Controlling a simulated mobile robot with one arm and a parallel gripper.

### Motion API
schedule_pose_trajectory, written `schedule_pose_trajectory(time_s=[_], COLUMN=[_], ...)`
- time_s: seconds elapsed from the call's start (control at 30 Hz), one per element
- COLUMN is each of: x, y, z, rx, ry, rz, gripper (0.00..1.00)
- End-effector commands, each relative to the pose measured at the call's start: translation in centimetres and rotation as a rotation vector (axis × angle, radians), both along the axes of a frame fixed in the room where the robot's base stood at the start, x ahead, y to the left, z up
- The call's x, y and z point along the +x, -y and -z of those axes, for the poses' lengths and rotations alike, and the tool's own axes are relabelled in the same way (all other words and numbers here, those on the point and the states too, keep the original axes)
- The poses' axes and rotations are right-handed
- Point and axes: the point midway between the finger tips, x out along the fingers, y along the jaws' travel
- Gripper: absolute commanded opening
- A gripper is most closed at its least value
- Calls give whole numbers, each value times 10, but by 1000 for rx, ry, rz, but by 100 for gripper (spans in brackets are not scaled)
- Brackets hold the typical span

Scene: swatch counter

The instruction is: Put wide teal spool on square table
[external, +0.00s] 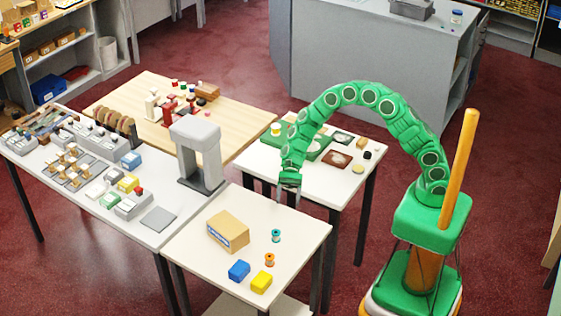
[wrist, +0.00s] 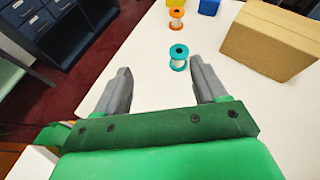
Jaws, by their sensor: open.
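The teal spool (external: 276,236) stands upright on a white table (external: 205,208) in the front. A second white table (external: 310,185) stands behind, under my arm. I cannot tell which of the two is called the square table.
On the front table are an orange spool (external: 270,259), a cardboard box (external: 228,231), a blue block (external: 239,270) and a yellow block (external: 262,282). The back white table holds a green mat (external: 313,149), brown cards and small items. A grey arch-like stand (external: 197,150) rises on the left table.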

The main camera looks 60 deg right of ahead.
Motion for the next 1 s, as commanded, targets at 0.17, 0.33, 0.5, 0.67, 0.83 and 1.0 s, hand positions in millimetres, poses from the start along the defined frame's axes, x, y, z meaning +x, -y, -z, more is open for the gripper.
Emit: schedule_pose_trajectory(time_s=[0.17,0.33,0.5,0.67,0.83,1.0], x=[-24,-47,-72,-94,-119,-142], y=[20,42,67,92,122,153], z=[-38,-68,-91,-110,-126,-138], rx=[1,-8,-26,-52,-87,-133], ry=[103,200,292,379,464,546], rz=[-89,-170,-252,-325,-403,-478], gripper=[71,71,71,71,71,71])
